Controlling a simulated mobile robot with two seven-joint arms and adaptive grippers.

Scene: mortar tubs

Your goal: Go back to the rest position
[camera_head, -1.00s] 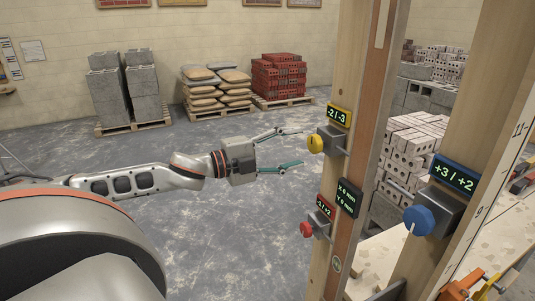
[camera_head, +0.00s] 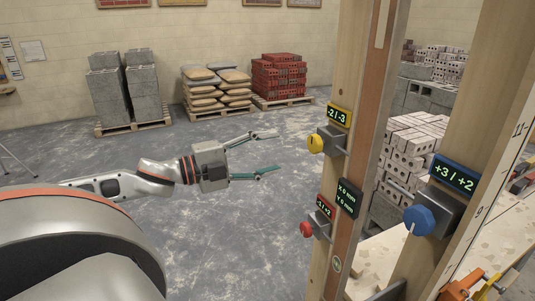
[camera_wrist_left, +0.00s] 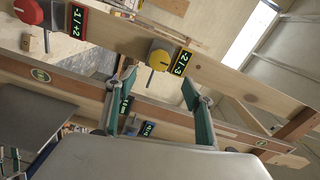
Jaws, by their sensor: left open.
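My left gripper (camera_head: 266,154) is open and empty in the head view, held in free air to the left of the wooden post. Its two fingers are spread wide and touch nothing. In the left wrist view the open fingers (camera_wrist_left: 155,108) point towards the wooden frame. The yellow knob (camera_head: 315,143) sits on the post with a display reading -2/-3. The blue knob (camera_head: 419,220) is on the right post, with a display reading +3/+2. My right gripper is not in view.
The near wooden post (camera_head: 352,90) stands right of the gripper. A dark display (camera_head: 347,197) reads X 0 mm, Y 0 mm. Pallets of grey blocks (camera_head: 105,95), sacks (camera_head: 204,90) and red bricks (camera_head: 277,75) stand by the back wall. Open floor (camera_head: 220,240) lies around the gripper.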

